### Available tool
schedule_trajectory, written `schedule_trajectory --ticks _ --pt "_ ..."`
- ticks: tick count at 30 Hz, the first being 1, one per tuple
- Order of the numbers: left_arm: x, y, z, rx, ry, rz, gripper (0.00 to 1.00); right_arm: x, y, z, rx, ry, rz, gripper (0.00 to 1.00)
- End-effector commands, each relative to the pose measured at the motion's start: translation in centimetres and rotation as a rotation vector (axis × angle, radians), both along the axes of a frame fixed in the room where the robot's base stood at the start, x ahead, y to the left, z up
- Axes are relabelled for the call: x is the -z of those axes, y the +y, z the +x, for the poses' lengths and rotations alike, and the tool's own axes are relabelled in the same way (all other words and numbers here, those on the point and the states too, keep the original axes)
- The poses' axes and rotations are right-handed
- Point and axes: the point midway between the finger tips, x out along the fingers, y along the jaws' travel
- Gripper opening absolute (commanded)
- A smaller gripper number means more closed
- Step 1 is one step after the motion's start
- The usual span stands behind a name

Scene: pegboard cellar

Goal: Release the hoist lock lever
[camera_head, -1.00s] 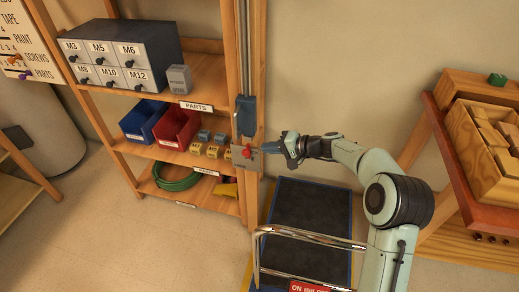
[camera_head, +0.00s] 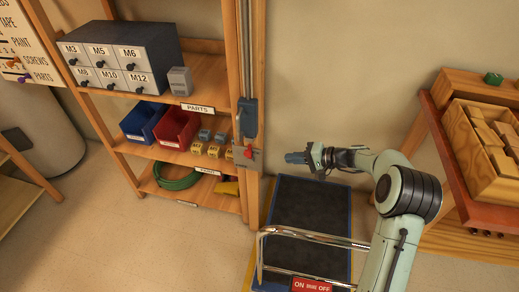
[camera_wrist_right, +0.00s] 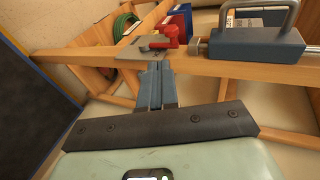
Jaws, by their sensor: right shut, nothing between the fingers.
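My left gripper is out of view.
A blue-edged dark platform (camera_head: 311,211) with a chrome rail (camera_head: 312,236) stands below my right arm. Shelves on the left hold drawers (camera_head: 113,55), a blue bin (camera_head: 142,122) and a red bin (camera_head: 177,129). A wooden crate (camera_head: 476,150) sits at right. The wall side is clear.

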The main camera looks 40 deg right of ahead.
Motion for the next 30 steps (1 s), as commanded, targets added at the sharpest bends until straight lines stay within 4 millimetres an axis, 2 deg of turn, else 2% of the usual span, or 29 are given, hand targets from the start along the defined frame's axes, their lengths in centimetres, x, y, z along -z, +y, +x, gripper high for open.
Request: schedule_trajectory --ticks 1,4,16,20,30 --pt "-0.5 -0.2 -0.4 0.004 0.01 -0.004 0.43 0.3 -0.6 -0.9 0.008 0.0 0.009 0.0" --pt "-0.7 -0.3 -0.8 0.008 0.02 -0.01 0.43 0.8 -0.9 -1.6 0.009 -0.003 0.014 0.0" --pt "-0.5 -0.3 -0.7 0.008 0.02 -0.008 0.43 1.2 -0.6 -1.0 0.007 -0.004 0.014 0.0" --pt "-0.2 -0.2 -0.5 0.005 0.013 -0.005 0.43 1.9 0.3 0.4 0.005 -0.005 0.016 0.0" --pt "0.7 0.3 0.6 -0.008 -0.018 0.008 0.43 4.8 3.6 6.2 0.004 -0.004 0.017 0.0"
